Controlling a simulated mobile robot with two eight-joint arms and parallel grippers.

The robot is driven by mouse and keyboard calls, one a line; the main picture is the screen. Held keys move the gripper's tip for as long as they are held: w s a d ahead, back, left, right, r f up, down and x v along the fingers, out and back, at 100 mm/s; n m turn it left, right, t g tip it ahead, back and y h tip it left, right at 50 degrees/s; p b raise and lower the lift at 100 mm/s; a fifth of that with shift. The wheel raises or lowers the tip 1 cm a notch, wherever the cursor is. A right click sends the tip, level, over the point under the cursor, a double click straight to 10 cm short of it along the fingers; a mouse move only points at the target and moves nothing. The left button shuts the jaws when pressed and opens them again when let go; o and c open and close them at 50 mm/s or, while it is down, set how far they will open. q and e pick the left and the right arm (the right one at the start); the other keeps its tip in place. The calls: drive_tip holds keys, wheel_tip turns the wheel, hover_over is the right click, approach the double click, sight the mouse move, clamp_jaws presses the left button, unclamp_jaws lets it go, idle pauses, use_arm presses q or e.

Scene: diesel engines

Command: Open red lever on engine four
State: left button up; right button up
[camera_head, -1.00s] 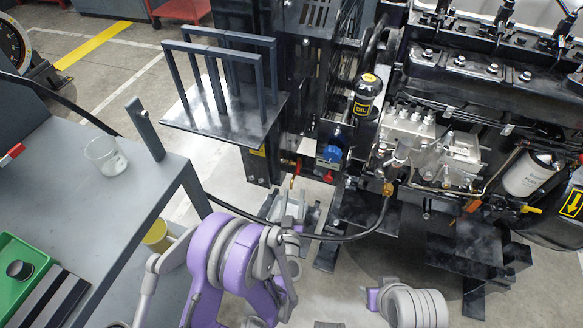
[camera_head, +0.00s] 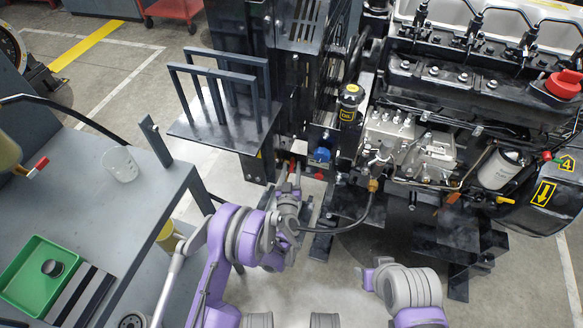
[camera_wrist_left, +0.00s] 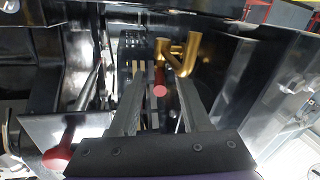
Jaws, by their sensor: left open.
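The engine (camera_head: 470,105) stands at the right in the head view, with a yellow 4 label (camera_head: 566,163) at its right end. My left gripper (camera_head: 291,178) is at the engine's left side, beside the blue-capped part (camera_head: 321,154). In the left wrist view my left gripper (camera_wrist_left: 157,76) is open, with a red round-ended lever (camera_wrist_left: 159,91) showing between its two dark fingers. I cannot tell whether the fingers touch it. A brass fitting (camera_wrist_left: 190,52) is by the right fingertip. Another red knob (camera_wrist_left: 57,157) shows at lower left.
A grey table (camera_head: 90,195) at left holds a clear cup (camera_head: 120,164) and a green tray (camera_head: 22,272). A black shelf with upright bars (camera_head: 215,135) stands behind my left gripper. A black hose (camera_head: 350,232) curves beside it. Clear floor lies in front.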

use_arm(q)
drive_tip(key=shift+w, duration=0.2)
drive_tip(key=shift+c, duration=0.3)
clamp_jaws()
drive_tip(key=n+y+b, duration=0.1)
drive_tip(key=b, duration=0.1)
drive_tip(key=d+n+y+b, duration=0.1)
drive_tip(key=y+b, duration=0.1)
drive_tip(key=shift+d+f+b, duration=0.1)
drive_tip(key=shift+f+b, duration=0.1)
drive_tip(key=shift+b, duration=0.1)
drive_tip(key=n+y, duration=0.2)
drive_tip(key=y, duration=0.1)
drive_tip(key=shift+d+r+g+b, duration=0.1)
drive_tip(key=shift+d+g+b, duration=0.2)
drive_tip(key=shift+b, duration=0.1)
drive_tip(key=shift+w+d+r+n+g+y, duration=0.1)
drive_tip(key=shift+n+g+y, duration=0.1)
drive_tip(key=shift+n+y, duration=0.35)
drive_tip(key=shift+d+n+g+y, duration=0.1)
drive_tip(key=shift+n+g+y, duration=0.15)
drive_tip(key=shift+y, duration=0.5)
drive_tip(key=shift+a, duration=0.1)
